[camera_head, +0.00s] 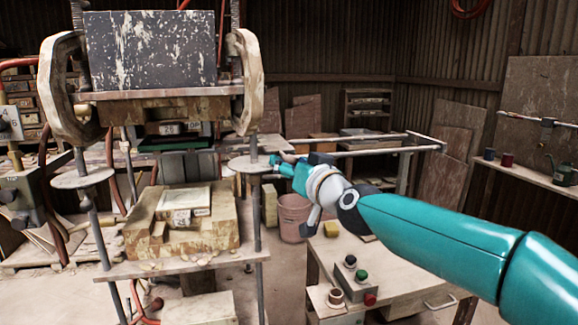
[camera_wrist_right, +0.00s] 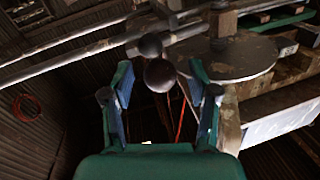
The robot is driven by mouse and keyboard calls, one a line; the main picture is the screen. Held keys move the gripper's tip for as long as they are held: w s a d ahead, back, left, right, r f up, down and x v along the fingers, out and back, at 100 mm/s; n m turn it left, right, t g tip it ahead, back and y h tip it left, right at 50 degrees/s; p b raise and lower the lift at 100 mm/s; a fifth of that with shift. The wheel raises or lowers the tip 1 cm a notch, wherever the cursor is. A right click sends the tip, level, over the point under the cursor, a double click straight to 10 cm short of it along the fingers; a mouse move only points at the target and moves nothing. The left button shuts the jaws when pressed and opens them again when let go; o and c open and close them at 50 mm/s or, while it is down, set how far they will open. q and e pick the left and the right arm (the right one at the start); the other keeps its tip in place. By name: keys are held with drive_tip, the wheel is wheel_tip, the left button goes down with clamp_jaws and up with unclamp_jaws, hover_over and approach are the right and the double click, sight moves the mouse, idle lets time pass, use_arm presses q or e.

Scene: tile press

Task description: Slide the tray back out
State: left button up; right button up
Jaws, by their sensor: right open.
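A green-edged flat piece (camera_head: 175,143), which looks like the tray, lies in the press behind the lower block. Its edge also seems to show at the top right of the wrist view (camera_wrist_right: 284,21). My right gripper (camera_head: 280,165) is at the right side of the press, beside a round plate on its post. In the wrist view my right gripper (camera_wrist_right: 162,100) is open, with a dark ball knob (camera_wrist_right: 160,75) in line with the gap between its fingers. A second dark ball (camera_wrist_right: 150,45) is just beyond. I cannot tell if the fingers touch the knob. My left gripper is out of view.
Metal rails (camera_head: 375,145) run right from the press. The round plate (camera_wrist_right: 230,58) is close to the right finger. The heavy upper block (camera_head: 150,50) hangs above the lower block (camera_head: 180,240). A bench (camera_head: 400,270) with a button box and a pink bucket (camera_head: 292,215) stand below my arm.

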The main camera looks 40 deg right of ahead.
drive_tip(key=shift+w+d, duration=0.2)
drive_tip(key=shift+w, duration=0.35)
clamp_jaws()
